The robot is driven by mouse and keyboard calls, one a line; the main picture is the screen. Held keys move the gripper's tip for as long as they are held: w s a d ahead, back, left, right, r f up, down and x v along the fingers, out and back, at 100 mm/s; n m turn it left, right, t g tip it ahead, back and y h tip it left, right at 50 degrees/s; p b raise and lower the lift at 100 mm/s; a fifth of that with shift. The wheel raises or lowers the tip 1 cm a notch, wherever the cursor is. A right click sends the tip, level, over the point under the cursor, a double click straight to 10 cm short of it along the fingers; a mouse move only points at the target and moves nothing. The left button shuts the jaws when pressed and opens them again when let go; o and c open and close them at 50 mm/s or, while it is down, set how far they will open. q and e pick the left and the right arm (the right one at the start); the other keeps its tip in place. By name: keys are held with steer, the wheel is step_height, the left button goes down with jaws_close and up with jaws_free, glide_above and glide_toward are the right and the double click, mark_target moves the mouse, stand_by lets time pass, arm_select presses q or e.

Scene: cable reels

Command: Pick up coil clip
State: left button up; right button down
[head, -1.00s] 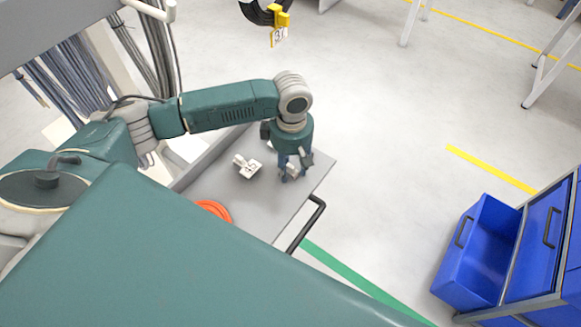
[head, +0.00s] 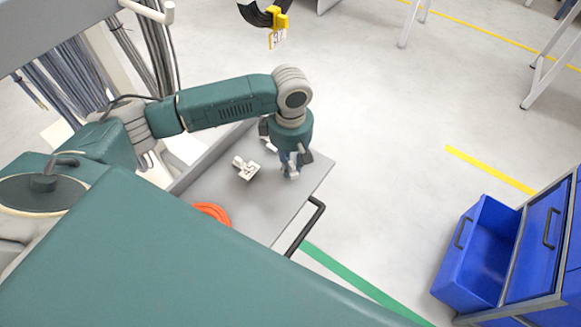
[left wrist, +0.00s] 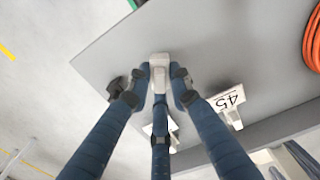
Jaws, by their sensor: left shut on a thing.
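A small pale coil clip (left wrist: 160,68) is between the fingertips of my left gripper (left wrist: 160,78), over the grey cart top. In the head view my left gripper (head: 291,168) points straight down near the cart's right edge, its fingers close together and hiding most of the clip. A second pale clip (head: 243,166) with a tag lies on the cart, left of the gripper; in the left wrist view its tag (left wrist: 228,99) reads 45. A third pale piece (head: 270,145) shows partly behind the gripper. My right gripper is not in view.
The grey cart top (head: 240,205) also bears an orange cable coil (head: 212,212). A black cart handle (head: 309,225) sticks out on the right. A yellow clip (head: 279,20) with a tag hangs on a black coil above. Blue drawers (head: 480,252) stand at right, with open floor between.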

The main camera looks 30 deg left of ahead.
mark_target(291, 162)
arm_select(q)
step_height(291, 162, up, 18)
jaws_close()
